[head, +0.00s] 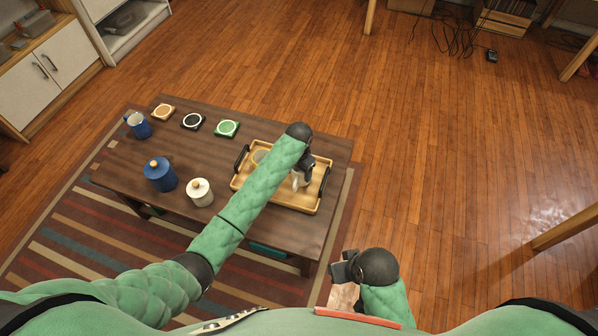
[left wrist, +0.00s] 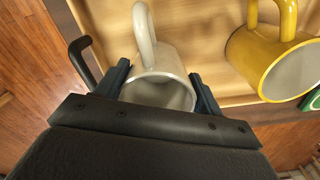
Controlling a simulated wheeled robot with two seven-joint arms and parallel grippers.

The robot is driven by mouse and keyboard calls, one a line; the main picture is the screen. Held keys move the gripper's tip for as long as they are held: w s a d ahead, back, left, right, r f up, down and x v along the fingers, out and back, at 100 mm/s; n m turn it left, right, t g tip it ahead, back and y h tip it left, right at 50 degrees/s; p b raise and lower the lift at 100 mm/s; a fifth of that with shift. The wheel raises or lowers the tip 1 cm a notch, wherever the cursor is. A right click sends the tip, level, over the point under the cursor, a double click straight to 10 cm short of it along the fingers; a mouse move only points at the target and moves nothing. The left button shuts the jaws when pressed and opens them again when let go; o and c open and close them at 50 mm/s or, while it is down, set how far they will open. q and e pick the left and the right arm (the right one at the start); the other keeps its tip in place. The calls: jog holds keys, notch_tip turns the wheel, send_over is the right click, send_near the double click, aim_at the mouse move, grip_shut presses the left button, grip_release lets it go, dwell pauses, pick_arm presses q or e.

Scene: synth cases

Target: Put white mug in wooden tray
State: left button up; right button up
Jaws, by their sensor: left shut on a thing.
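The white mug (left wrist: 160,88) is between the fingers of my left gripper (left wrist: 163,80) in the left wrist view, its handle toward the top. The gripper is shut on it. In the head view my left gripper (head: 304,178) and the pale mug (head: 299,181) are over the right part of the wooden tray (head: 289,203). The tray has dark handles and is partly hidden by my left arm. I cannot tell whether the mug touches the tray floor. My right gripper (head: 345,270) is low, off the table's front right; its jaw state is unclear.
A yellow mug (left wrist: 268,55) is beside the white mug in the left wrist view. On the dark table (head: 150,188) stand a blue mug (head: 139,126), a blue canister (head: 160,174), a white canister (head: 200,192) and coasters, including a green one (head: 227,128).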

pick_arm(q)
jog(key=shift+f, duration=0.7)
jog(key=o, duration=1.2)
jog(key=shift+f, duration=0.15)
